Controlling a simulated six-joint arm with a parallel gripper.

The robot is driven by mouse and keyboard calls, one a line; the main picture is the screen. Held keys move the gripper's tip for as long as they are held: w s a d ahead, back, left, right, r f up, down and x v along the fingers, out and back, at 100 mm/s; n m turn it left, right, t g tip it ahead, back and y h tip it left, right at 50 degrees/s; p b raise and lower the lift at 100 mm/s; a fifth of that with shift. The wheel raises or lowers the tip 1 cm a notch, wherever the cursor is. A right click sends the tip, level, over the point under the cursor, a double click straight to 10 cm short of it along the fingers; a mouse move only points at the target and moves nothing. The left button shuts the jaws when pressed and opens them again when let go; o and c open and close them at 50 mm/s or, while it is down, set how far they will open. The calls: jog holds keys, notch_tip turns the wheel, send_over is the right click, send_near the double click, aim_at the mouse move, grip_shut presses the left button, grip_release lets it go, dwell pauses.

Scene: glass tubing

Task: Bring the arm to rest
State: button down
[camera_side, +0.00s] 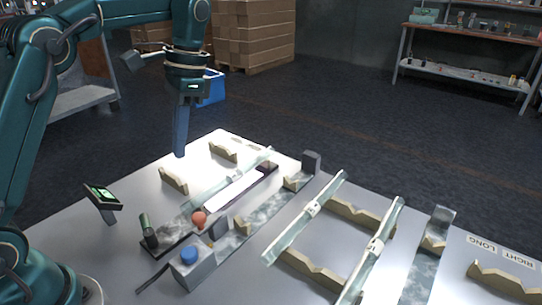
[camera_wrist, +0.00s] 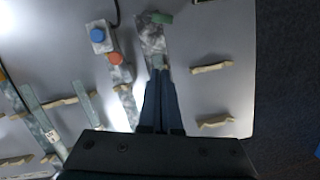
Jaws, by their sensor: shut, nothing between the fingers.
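My gripper (camera_side: 180,152) hangs pointing down above the back left part of the table, clear of the table top. In the wrist view its two fingers (camera_wrist: 160,100) lie close together with nothing between them. Below it, a bright strip fixture (camera_side: 232,188) runs across the table, with a glass tube along it. Two more glass tubes, one (camera_side: 305,215) in the middle and one (camera_side: 372,250) further right, rest across notched tan supports.
The table (camera_side: 130,235) carries a blue button (camera_side: 189,254), a red knob (camera_side: 199,219), a small screen (camera_side: 101,196) and several notched supports (camera_side: 172,181). A blue bin (camera_side: 211,88) and stacked boxes stand behind.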

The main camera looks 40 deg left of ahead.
jog(key=s+d+r+t, duration=0.4)
jog(key=s+r+t, duration=0.15)
jog(key=s, duration=0.35)
jog(key=s+d+f+n+t+h, duration=0.1)
jog(key=s+d+f+n+t, duration=0.1)
jog(key=f, duration=0.4)
jog(key=shift+s+d+f+n+t, duration=0.2)
jog(key=shift+s+d+n+t, duration=0.15)
jog(key=shift+s+n, duration=0.55)
